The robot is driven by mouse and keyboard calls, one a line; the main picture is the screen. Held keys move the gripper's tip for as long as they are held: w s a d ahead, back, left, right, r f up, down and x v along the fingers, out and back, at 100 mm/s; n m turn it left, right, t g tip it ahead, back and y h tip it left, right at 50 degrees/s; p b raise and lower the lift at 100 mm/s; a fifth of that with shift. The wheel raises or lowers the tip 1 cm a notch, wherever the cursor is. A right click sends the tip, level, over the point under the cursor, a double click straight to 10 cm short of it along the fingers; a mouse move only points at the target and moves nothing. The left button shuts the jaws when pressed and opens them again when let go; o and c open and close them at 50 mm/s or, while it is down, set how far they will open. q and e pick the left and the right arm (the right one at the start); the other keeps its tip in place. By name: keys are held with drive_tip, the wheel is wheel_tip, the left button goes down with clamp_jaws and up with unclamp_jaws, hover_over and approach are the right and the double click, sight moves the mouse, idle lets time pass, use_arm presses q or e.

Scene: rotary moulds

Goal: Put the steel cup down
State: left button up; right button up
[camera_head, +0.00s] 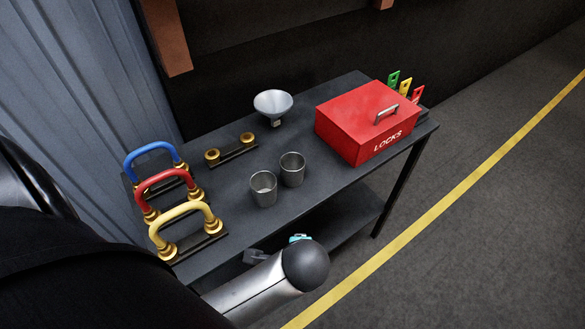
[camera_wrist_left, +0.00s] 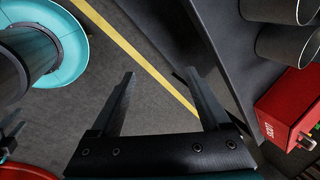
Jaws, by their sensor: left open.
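Two steel cups stand upright side by side near the table's front edge in the head view: one nearer cup (camera_head: 263,188) and one just behind it to the right (camera_head: 292,169). Their open tops face up and neither is held. Both are partly cut off at the top right of the left wrist view, one cup (camera_wrist_left: 277,10) above the other cup (camera_wrist_left: 285,45). My left gripper (camera_wrist_left: 160,75) is open and empty, apart from the cups, with bare floor showing between its fingers. In the head view my arm mostly hides it.
On the dark table (camera_head: 225,187) are a funnel (camera_head: 273,104), a red LOCKS box (camera_head: 365,120), and an empty two-post stand (camera_head: 231,151). Blue (camera_head: 152,152), red (camera_head: 160,183) and yellow (camera_head: 180,222) handles stand at left. The tabletop between cups and box is clear.

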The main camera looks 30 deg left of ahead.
use_arm(q)
drive_tip(key=w+a+r+m+t+y, duration=0.25)
drive_tip(key=w+r+m+y, duration=0.2)
drive_tip(key=m, duration=0.45)
drive_tip(key=m+t+y, duration=0.2)
drive_tip(key=m+t, duration=0.1)
drive_tip(key=m, duration=0.3)
approach(295, 175)
drive_tip(key=b+x, duration=0.2)
drive_tip(key=x, duration=0.6)
drive_tip(key=shift+w+r, duration=0.1)
drive_tip(key=shift+r, duration=0.05)
drive_tip(key=b+x, duration=0.1)
drive_tip(key=x, duration=0.3)
drive_tip(key=shift+w+a+f+b, duration=0.3)
drive_tip(key=shift+a+f+b, duration=0.05)
drive_tip(key=shift+a, duration=0.05)
drive_tip(key=c, duration=1.2)
use_arm(e)
drive_tip(key=f, duration=0.3)
drive_tip(key=shift+w+d+f, duration=0.2)
drive_tip(key=shift+w+d, duration=0.1)
use_arm(q)
drive_tip(key=shift+r, duration=0.1)
